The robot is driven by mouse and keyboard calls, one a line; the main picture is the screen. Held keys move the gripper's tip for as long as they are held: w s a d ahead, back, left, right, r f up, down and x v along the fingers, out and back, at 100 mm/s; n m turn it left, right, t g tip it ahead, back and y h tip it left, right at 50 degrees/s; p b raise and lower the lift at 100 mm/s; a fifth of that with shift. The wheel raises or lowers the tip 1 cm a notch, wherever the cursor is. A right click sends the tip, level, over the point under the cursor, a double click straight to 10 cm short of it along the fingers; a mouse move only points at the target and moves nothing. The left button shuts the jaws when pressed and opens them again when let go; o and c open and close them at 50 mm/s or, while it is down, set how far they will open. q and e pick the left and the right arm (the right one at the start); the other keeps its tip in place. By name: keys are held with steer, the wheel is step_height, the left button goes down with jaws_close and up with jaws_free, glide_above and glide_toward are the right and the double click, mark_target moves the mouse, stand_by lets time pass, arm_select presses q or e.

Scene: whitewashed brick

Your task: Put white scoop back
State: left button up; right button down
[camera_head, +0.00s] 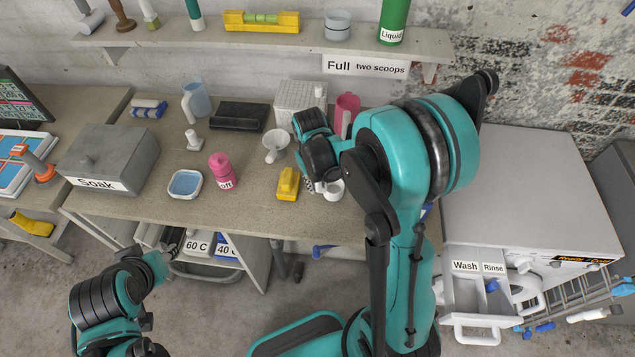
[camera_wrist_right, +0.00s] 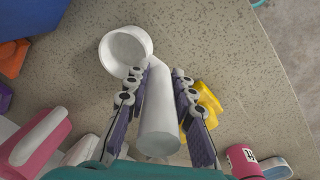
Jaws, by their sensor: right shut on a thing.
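The white scoop (camera_head: 334,190) is over the front edge region of the bench, below my right gripper (camera_head: 320,184). In the right wrist view, the scoop's round cup (camera_wrist_right: 118,50) is ahead of the fingers. Its thick handle (camera_wrist_right: 158,118) lies between the two fingers of my right gripper (camera_wrist_right: 163,76), which is shut on it. I cannot tell whether the scoop touches the bench top (camera_head: 240,214). My left gripper (camera_head: 165,258) hangs low, in front of the bench and empty-looking; its finger opening is unclear.
A white gridded box (camera_head: 299,97) is behind. A washer with an open drawer (camera_head: 478,294) stands right.

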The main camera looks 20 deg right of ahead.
steer(key=shift+f, duration=0.2)
steer(key=c, duration=1.3)
jaws_free()
steer(key=shift+r, duration=0.2)
